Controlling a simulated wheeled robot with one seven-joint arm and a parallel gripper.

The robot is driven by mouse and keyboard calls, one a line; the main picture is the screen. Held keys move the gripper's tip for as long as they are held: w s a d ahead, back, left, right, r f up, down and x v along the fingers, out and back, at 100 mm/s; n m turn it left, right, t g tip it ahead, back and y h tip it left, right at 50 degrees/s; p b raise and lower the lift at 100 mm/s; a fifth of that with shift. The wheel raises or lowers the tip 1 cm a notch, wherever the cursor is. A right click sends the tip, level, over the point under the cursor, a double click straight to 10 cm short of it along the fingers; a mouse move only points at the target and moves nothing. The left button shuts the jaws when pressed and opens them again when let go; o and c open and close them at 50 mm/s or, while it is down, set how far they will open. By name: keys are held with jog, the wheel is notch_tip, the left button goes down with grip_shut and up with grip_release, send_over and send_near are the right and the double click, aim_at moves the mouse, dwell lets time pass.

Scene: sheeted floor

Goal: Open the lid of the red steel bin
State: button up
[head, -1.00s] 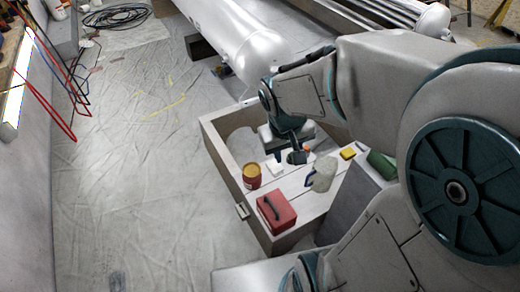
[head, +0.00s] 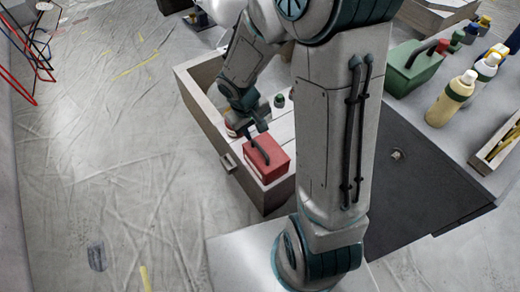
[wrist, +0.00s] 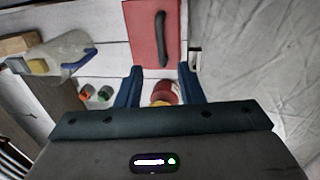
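The red steel bin (head: 270,161) is a small red box with a dark handle on its lid. It sits at the near end of the white-topped wooden case, and its lid looks shut. In the wrist view the bin (wrist: 143,28) is at the top centre, just beyond my fingertips. My gripper (head: 251,124) is close above the bin's far side in the head view. In the wrist view my gripper (wrist: 158,72) has its two blue fingers spread apart, with no object seen held. I cannot tell whether a finger touches the bin.
A red can with a yellow top (wrist: 163,92) stands between and below my fingers. A translucent jug (wrist: 60,54) is at left. A green toolbox (head: 413,69) and several bottles stand at right. Open sheeted floor (head: 110,170) lies left of the wooden case (head: 200,85).

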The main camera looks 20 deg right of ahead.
aim_at(262, 150)
jog(key=f+b, duration=0.1)
jog(key=f, duration=0.2)
jog(key=d+f+b, duration=0.1)
jog(key=f+b, duration=0.1)
jog(key=f, duration=0.2)
jog(key=d+f+b, duration=0.1)
jog(key=f+b, duration=0.1)
jog(key=f, duration=0.2)
jog(key=shift+w+d+f, duration=0.1)
jog(key=shift+w+f, duration=0.1)
jog(key=shift+w, duration=0.15)
jog(key=shift+r, duration=0.1)
grip_shut()
